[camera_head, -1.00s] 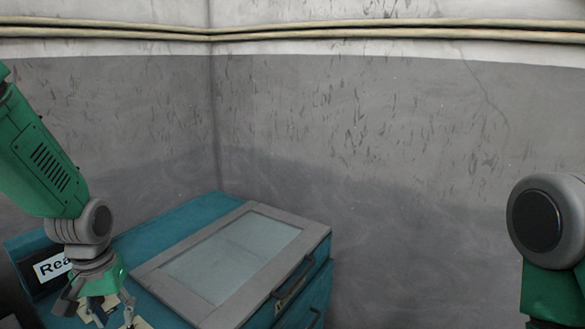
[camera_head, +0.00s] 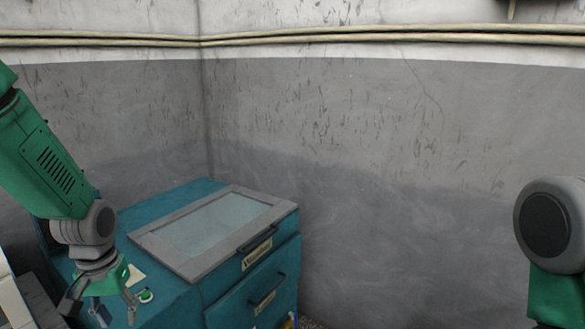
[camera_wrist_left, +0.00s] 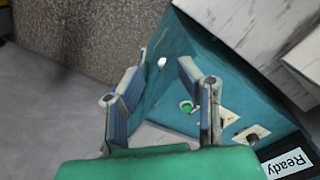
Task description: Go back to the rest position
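My left gripper (camera_head: 102,308) hangs at the lower left of the head view, in front of the left part of a teal cabinet (camera_head: 190,300). In the left wrist view my left gripper (camera_wrist_left: 162,78) has its fingers spread, with nothing held between them. The forearm slopes down from the upper left. My right arm shows only as a grey joint and green link at the right edge. The right gripper is out of view.
The cabinet has a grey-framed glass lid (camera_head: 158,240), front handles (camera_head: 268,290) and a green button (camera_head: 146,295), also in the left wrist view (camera_wrist_left: 186,107). A "Ready" label (camera_wrist_left: 287,163) shows there. Grey walls (camera_head: 400,180) stand behind; floor (camera_wrist_left: 60,110) is clear.

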